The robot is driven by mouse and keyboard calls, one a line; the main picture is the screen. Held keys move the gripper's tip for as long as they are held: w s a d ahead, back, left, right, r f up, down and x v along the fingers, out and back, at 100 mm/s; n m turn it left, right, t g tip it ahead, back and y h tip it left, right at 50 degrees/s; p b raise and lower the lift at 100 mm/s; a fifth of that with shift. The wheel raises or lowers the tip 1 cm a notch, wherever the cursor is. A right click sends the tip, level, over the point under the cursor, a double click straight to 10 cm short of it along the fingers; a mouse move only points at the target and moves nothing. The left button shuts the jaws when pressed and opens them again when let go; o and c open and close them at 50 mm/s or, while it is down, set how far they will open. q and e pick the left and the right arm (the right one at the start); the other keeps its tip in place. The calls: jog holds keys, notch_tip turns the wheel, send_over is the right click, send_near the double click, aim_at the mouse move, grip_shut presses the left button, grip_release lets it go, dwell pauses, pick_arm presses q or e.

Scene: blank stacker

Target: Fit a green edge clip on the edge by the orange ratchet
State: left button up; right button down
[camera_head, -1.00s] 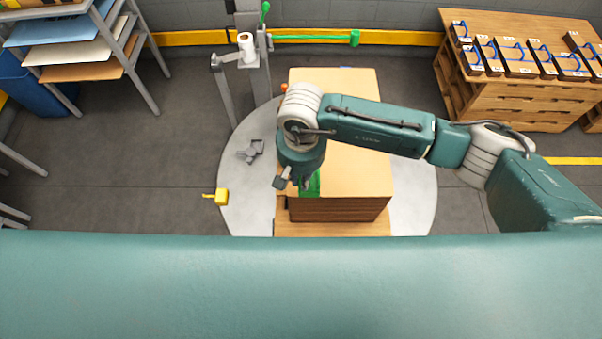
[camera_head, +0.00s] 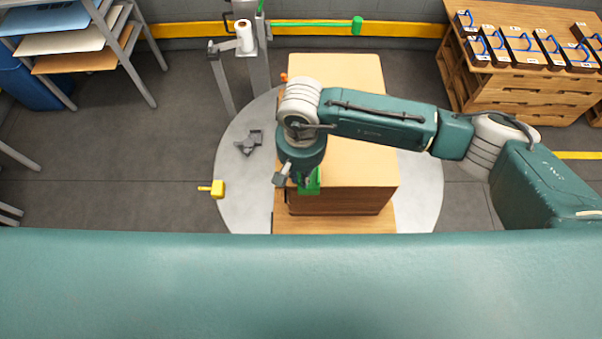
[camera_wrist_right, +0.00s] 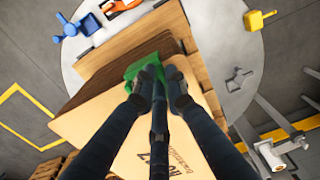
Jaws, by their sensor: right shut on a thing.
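My right gripper (camera_head: 297,181) is over the near left corner of the stack of blanks (camera_head: 352,160), pointing down. It is shut on a green edge clip (camera_head: 313,184), which also shows in the right wrist view (camera_wrist_right: 148,70) between the fingertips. The clip is at the stack's near top edge; whether it is seated there I cannot tell. An orange tool, probably the ratchet (camera_wrist_right: 122,7), lies past that edge, partly cut off by the frame. My left gripper is not in view.
A blue tool (camera_wrist_right: 86,25) lies beside the orange one. A grey tool (camera_head: 249,142) is on the round turntable (camera_head: 232,185); a yellow one (camera_head: 217,188) is at its left. A post with a white roll (camera_head: 245,37) stands behind. A small orange thing (camera_head: 284,77) is at the stack's far left corner.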

jog(key=shift+f+b, duration=0.2)
jog(key=shift+b, duration=0.2)
dwell(0.5)
jog(key=c, duration=1.7)
grip_release()
jog(key=shift+r, duration=0.15)
notch_tip(320, 180, up, 12)
jog(key=shift+f, duration=0.1)
jog(key=shift+s+f, duration=0.1)
